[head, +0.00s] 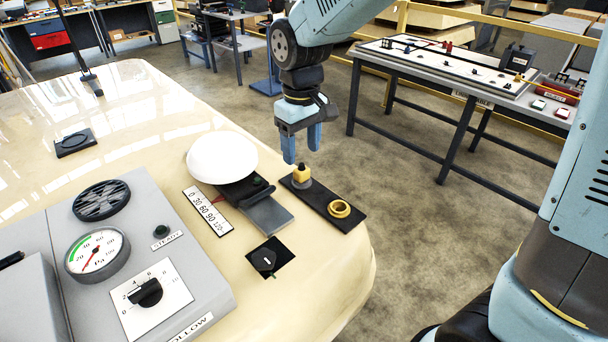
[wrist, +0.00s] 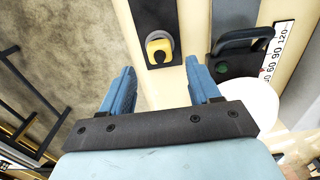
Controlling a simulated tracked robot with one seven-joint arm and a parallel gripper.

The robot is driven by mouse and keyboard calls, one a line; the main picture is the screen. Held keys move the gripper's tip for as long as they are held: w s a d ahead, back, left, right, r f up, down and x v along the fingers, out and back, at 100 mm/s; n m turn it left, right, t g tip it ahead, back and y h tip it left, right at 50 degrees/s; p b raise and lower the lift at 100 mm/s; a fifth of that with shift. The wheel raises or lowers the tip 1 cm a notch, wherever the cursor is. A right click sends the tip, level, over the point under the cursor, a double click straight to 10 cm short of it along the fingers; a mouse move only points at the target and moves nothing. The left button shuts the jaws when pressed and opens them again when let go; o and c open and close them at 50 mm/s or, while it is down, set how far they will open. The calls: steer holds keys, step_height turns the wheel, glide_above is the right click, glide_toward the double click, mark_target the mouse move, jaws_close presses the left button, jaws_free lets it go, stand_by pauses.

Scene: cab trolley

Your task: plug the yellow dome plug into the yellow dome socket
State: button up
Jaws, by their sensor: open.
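The yellow dome plug (head: 302,174) stands upright in a grey round holder at the far end of a black plate (head: 322,197) on the cream cab top. It also shows in the wrist view (wrist: 159,47), just beyond and between my fingertips. The yellow dome socket (head: 340,209) is a yellow ring with a dark centre at the near end of the same plate; I cannot make it out in the wrist view. My gripper (head: 302,146) is open and empty, its blue fingers pointing down above the plug. It also shows in the wrist view (wrist: 160,72).
Left of the plate are a white dome (head: 222,158), a dark handle block with a grey plate (head: 268,216) and a number scale (head: 208,211). A black knob (head: 264,260) and a grey gauge panel (head: 190,270) sit nearer. The cab edge is close on the right.

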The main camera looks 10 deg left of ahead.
mark_target(301, 168)
steer(key=shift+f, duration=3.1)
jaws_close()
steer(key=shift+r, duration=0.1)
steer(key=shift+r, duration=2.9)
